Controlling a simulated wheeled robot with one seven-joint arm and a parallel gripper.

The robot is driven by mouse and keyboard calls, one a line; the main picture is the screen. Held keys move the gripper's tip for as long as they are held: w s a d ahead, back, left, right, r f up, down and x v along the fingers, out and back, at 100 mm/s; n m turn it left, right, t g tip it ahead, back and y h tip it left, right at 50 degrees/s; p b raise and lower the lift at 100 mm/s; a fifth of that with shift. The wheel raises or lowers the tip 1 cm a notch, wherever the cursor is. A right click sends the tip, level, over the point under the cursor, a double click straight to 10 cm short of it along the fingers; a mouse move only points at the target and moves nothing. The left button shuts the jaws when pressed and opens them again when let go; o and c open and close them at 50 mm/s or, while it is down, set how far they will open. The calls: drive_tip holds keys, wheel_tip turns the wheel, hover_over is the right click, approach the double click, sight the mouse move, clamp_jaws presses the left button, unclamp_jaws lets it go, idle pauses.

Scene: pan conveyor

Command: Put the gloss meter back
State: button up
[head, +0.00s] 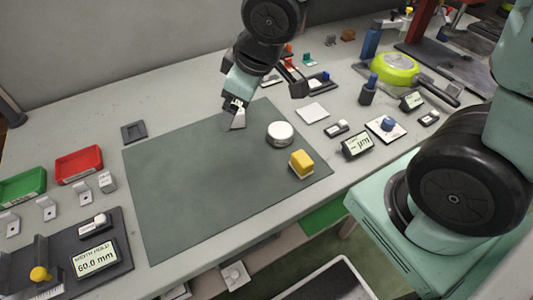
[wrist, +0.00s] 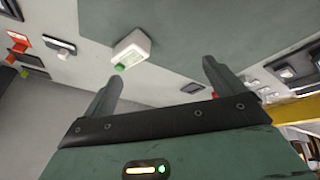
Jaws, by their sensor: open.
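A small white device with a green end and a small display (wrist: 130,48) lies near the edge of the mat in the wrist view. It may be the gloss meter; I cannot read any label. My gripper (wrist: 160,78) is open, and the device is beyond the fingertips, nearer the left finger. No contact shows. In the head view my gripper (head: 235,121) points down over the back edge of the grey-green mat (head: 195,185). I cannot pick out the device clearly there; the gripper may hide it.
A white round piece (head: 280,132) and a yellow block (head: 301,163) sit on the mat. A small dark tray (head: 133,132) lies behind it at left. Red (head: 79,164) and green (head: 22,187) trays stand left. A yellow-green pan (head: 395,68) is at back right. The mat's middle is clear.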

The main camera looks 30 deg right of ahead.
drive_tip(key=s+a+g, duration=0.1)
drive_tip(key=s+g, duration=0.1)
drive_tip(key=s, duration=0.6)
drive_tip(key=s+a+r+m+g+h, duration=0.1)
drive_tip(key=s+a+g, duration=0.1)
drive_tip(key=s, duration=0.6)
drive_tip(key=shift+s+a+r+g, duration=0.25)
drive_tip(key=shift+s+r+g, duration=0.05)
wheel_tip(320, 180, up, 4)
drive_tip(key=p, duration=0.4)
drive_tip(key=shift+r, duration=0.2)
